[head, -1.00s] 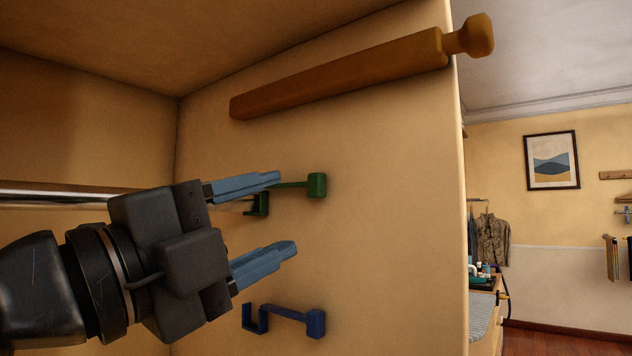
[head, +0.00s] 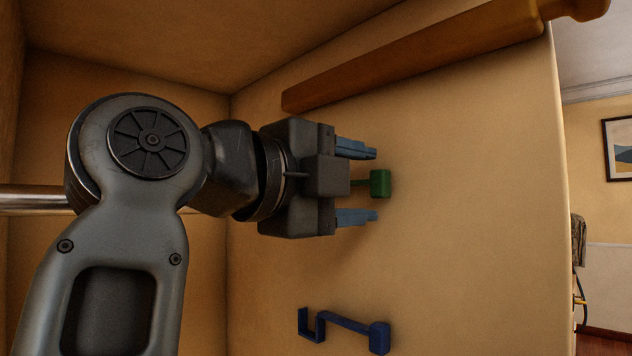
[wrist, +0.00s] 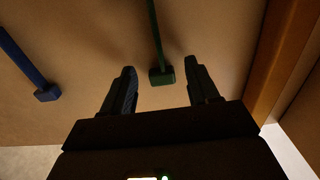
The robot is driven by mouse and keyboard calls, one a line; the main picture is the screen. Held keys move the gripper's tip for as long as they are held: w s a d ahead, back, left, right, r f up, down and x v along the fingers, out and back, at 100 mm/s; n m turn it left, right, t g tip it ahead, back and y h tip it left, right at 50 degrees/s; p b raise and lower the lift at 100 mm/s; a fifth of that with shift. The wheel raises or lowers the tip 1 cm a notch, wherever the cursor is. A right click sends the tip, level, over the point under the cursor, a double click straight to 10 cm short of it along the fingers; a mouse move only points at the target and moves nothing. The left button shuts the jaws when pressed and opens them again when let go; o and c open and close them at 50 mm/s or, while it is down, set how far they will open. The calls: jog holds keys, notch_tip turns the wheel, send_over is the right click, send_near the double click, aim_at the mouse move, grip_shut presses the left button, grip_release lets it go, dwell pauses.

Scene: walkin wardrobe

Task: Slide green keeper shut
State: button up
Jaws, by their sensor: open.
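The green keeper is mounted on the tan wardrobe side wall. Its block-shaped end (head: 380,183) shows just right of my gripper (head: 372,183) in the head view, between the levels of the two blue fingers. Its hooked far end is hidden behind my gripper there. In the wrist view the green keeper's block (wrist: 161,76) and its thin bar lie between my two fingers (wrist: 158,88), apart from both. My gripper is open, with one finger above and one below the keeper in the head view.
A blue keeper (head: 345,323) with a hook sits lower on the same wall. A brown wooden bar (head: 420,55) slants across the wall above. A metal rail (head: 30,200) runs at the left behind my arm. The wall right of the green block is clear.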

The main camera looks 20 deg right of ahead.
jog(key=shift+w+d, duration=0.1)
jog(key=shift+d, duration=0.3)
jog(key=shift+c, duration=0.2)
grip_shut()
